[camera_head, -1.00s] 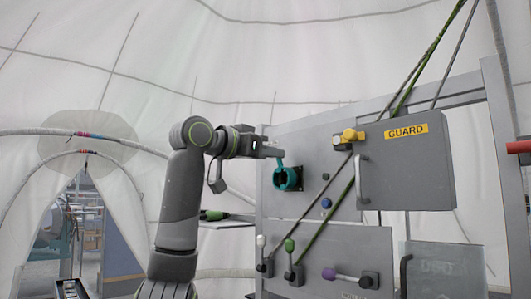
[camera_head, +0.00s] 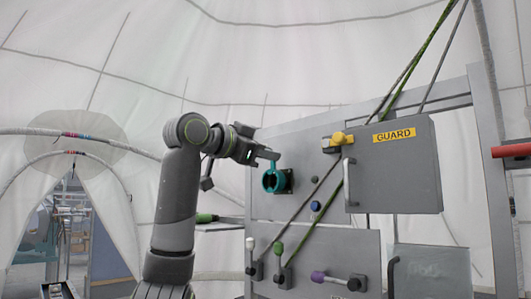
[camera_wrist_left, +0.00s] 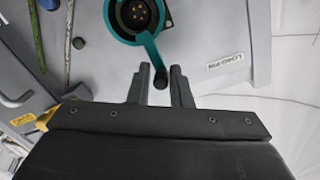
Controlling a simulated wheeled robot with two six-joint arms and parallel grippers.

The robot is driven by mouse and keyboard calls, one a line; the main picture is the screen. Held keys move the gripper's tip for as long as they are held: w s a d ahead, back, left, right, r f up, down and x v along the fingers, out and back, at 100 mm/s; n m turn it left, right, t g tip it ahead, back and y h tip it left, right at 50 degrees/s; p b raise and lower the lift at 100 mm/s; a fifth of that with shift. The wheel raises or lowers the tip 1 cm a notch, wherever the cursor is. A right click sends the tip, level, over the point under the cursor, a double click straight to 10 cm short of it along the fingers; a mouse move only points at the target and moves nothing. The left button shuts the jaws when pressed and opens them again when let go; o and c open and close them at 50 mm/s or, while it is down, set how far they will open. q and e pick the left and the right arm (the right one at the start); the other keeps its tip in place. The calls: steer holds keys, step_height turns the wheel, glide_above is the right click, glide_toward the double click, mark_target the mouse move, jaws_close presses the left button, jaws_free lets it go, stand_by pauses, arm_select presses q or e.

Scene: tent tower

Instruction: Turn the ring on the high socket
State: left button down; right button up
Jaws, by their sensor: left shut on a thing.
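The high socket (camera_wrist_left: 137,14) is a dark round face with pins, on the upper left of the grey panel. A teal ring (camera_head: 267,182) surrounds it; in the left wrist view the ring (camera_wrist_left: 110,31) shows at the top. My left gripper (camera_head: 276,155) is at the ring's upper side. In the left wrist view my left gripper (camera_wrist_left: 161,76) is shut on the lever's end, with a finger on each side. My right gripper is not in view.
Ropes (camera_head: 322,186) run diagonally across the panel. Levers with white, green and purple knobs (camera_head: 318,277) sit lower down. A red bar (camera_head: 511,151) juts in at right.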

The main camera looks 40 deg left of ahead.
arm_select(q)
steer(key=shift+w+f, duration=0.1)
steer(key=shift+f, duration=0.1)
steer(key=c, duration=1.4)
jaws_free()
steer(key=shift+c, duration=0.2)
steer(key=shift+r, duration=0.1)
steer(key=s+a+b, duration=0.2)
steer(key=s+b, duration=0.4)
steer(key=s, duration=1.1)
steer(key=shift+s+r, duration=0.15)
steer(key=shift+r, duration=0.25)
